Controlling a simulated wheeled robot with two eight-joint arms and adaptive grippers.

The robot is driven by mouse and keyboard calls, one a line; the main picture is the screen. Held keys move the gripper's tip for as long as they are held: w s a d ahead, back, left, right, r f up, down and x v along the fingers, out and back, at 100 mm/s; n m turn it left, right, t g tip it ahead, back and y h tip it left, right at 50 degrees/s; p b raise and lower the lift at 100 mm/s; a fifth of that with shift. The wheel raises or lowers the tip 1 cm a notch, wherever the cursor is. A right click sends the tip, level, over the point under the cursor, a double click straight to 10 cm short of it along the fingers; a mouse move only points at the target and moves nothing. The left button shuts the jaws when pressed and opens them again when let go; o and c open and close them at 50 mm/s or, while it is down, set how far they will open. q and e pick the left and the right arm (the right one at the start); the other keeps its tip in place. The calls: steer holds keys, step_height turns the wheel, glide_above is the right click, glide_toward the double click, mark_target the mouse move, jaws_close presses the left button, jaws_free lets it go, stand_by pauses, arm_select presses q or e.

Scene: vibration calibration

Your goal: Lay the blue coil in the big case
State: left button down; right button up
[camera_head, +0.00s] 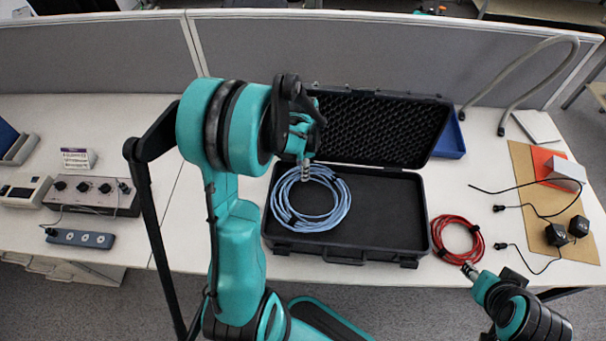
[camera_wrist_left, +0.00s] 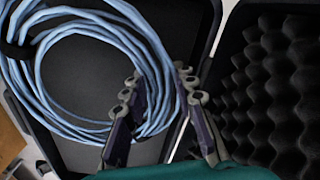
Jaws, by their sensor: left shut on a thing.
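The blue coil (camera_head: 332,206) is a pale blue bundle of loops over the left part of the big case's base. The big case (camera_head: 395,215) is black and open, its foam-lined lid (camera_head: 375,125) leaning back. My left gripper (camera_head: 304,172) is above the back left of the case, shut on the coil's far edge. In the left wrist view, the coil (camera_wrist_left: 152,45) passes between the fingers (camera_wrist_left: 160,115). I cannot tell whether the coil touches the case floor. My right gripper (camera_head: 470,270) is at the lower right, near the red coil; its finger state is unclear.
A red coil (camera_head: 437,236) lies right of the case. A brown mat (camera_head: 540,215) with black sensors and cables is farther right. A blue tray (camera_head: 452,140) sits behind the lid. Control boxes (camera_head: 95,193) stand at left. The right half of the case floor is bare.

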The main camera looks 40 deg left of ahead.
arm_select(q)
step_height(320, 180, down, 2)
steer(key=shift+f+b, duration=0.2)
steer(key=shift+b, duration=0.15)
steer(key=shift+r, duration=0.1)
steer(key=c, duration=1.2)
jaws_free()
